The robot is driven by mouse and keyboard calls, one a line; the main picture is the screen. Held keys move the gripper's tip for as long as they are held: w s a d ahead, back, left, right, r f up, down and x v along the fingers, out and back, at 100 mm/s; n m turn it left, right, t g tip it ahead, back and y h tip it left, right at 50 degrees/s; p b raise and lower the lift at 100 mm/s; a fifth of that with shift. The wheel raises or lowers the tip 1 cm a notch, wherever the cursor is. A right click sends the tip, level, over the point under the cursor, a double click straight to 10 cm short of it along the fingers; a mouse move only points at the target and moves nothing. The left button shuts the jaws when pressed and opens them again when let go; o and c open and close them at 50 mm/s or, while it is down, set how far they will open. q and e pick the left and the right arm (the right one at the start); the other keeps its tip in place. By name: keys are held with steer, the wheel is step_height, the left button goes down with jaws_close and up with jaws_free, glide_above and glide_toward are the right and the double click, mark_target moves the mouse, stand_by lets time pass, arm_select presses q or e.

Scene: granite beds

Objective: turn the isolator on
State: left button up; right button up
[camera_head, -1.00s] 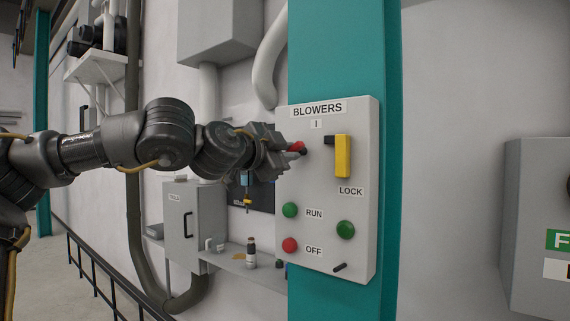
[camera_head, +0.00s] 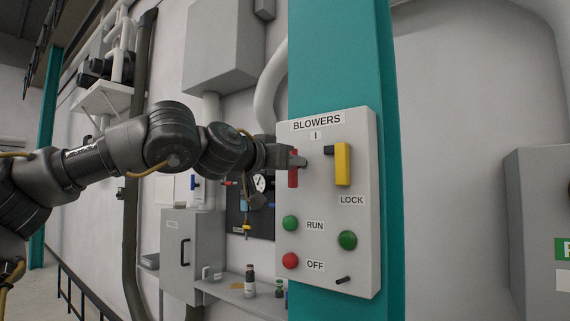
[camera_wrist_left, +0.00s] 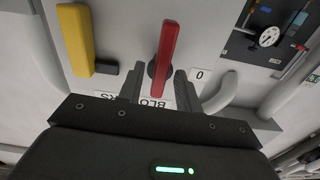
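The isolator is a red handle (camera_head: 293,176) at the upper left of the grey BLOWERS panel (camera_head: 320,196). It stands upright, below the "I" label (camera_head: 316,135). My left gripper (camera_head: 297,160) is at the handle's upper part, partly hiding it. In the left wrist view, which is upside down, the red handle (camera_wrist_left: 167,47) passes between two spread fingers, with a gap beside it; an "O" label (camera_wrist_left: 200,75) lies to its side. Whether either finger touches the handle is hard to tell. My right gripper is in neither view.
A yellow handle (camera_head: 343,164) with a dark block is close to the right. Green buttons (camera_head: 347,240) and a red button (camera_head: 290,261) sit lower on the panel. A shelf (camera_head: 240,297) with bottles and a grey cabinet (camera_head: 180,255) are to the left.

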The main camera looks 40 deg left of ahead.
arm_select(q)
steer(key=s+b, duration=0.3)
steer(key=s, duration=0.3)
steer(key=shift+d, duration=0.1)
